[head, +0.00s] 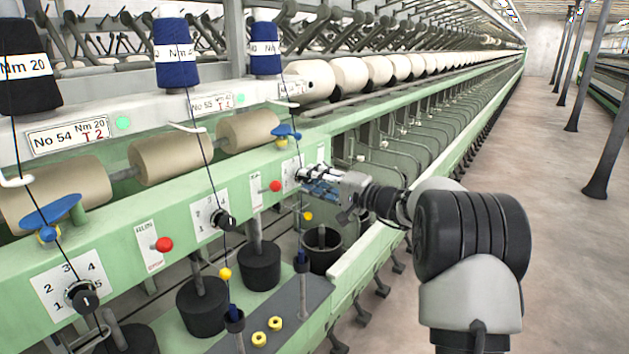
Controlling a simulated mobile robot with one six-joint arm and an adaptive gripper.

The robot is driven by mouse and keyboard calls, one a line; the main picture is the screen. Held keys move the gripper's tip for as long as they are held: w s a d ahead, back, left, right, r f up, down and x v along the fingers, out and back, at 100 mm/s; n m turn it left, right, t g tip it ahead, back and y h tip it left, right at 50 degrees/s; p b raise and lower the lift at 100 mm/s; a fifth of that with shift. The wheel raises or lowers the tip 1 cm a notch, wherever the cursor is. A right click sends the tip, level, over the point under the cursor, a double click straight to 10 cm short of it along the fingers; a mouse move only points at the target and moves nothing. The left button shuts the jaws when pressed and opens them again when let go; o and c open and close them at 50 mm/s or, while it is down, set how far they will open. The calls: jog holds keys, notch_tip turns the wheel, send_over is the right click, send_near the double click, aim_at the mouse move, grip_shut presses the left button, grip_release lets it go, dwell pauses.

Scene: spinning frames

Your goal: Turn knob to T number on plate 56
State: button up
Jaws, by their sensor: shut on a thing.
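A third number plate (291,88) hangs on the white rail, right of plate No 55 (210,104) and plate No 54 (68,136). Its writing is too small to read. Below it on the green beam is a white dial plate (291,172), partly covered by my gripper. My gripper (303,177) reaches in from the right and is shut at this dial, on its knob. The knob is hidden by the fingers, so its setting cannot be told. Two other black knobs, one at the left dial (83,297) and one at the middle dial (224,219), stand free.
Red buttons (163,244) (275,186) stick out between the dials. A blue lever (286,132) sits just above my gripper. Threads hang from the bobbins across the beam. Black pots (259,268) stand below. The aisle floor (570,180) at right is clear.

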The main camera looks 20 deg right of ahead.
jog(key=shift+n, duration=2.2)
jog(key=shift+r, duration=0.1)
jog(key=o, duration=1.1)
jog(key=shift+c, duration=0.2)
jog(key=v, duration=1.2)
